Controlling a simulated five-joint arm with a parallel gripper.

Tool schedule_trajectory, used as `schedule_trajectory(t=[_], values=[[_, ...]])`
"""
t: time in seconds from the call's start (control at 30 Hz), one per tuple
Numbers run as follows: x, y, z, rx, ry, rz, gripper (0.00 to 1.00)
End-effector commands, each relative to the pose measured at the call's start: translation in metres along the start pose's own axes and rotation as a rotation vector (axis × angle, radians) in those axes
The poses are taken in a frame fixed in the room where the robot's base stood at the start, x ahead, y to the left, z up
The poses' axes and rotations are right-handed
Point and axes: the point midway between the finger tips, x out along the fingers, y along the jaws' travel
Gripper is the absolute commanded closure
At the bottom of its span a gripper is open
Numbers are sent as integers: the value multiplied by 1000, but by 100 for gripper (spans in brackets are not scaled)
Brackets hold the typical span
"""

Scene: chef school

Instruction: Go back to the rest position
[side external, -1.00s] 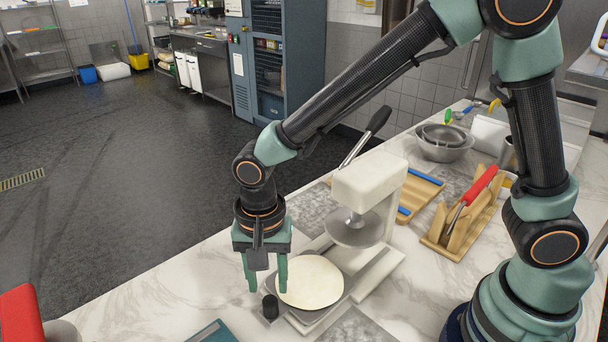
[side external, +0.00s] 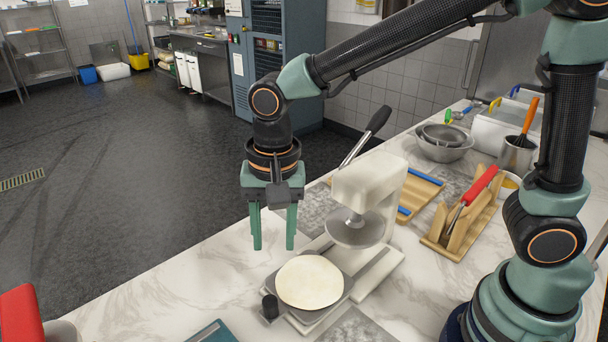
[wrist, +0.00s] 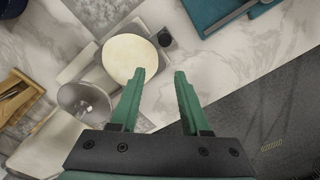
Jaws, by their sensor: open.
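My gripper (side external: 273,245) is open and empty, with its fingers pointing down. A round, pale, flat disc (side external: 310,282) lies on the press's lower plate, in front of the upper plate. In the wrist view the disc (wrist: 129,57) lies beyond my left fingertip, and my gripper (wrist: 166,76) has nothing between its fingers.
A wooden holder (side external: 463,228) with a red-handled tool, a wooden tray (side external: 427,190), nested metal bowls (side external: 443,143) and a metal cup (side external: 514,156) stand on the right. A red object (side external: 20,314) is at lower left. The left part of the counter (side external: 170,280) is clear.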

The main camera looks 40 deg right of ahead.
Motion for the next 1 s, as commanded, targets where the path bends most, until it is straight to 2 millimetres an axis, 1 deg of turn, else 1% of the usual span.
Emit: schedule_trajectory(t=[0.03, 0.1, 0.17, 0.3, 0.4, 0.6, 0.7, 0.8, 1.0], values=[[-11, 9, -12, -30, 14, -29, 54], [-26, 25, -28, -99, 41, -69, 54], [-37, 40, -41, -165, 71, -101, 54], [-59, 77, -64, -315, 158, -152, 54], [-69, 102, -76, -415, 226, -169, 54], [-81, 143, -90, -579, 352, -165, 54], [-84, 157, -94, -643, 402, -153, 54], [-85, 165, -95, -682, 429, -141, 54], [-85, 169, -96, -704, 440, -134, 54]])
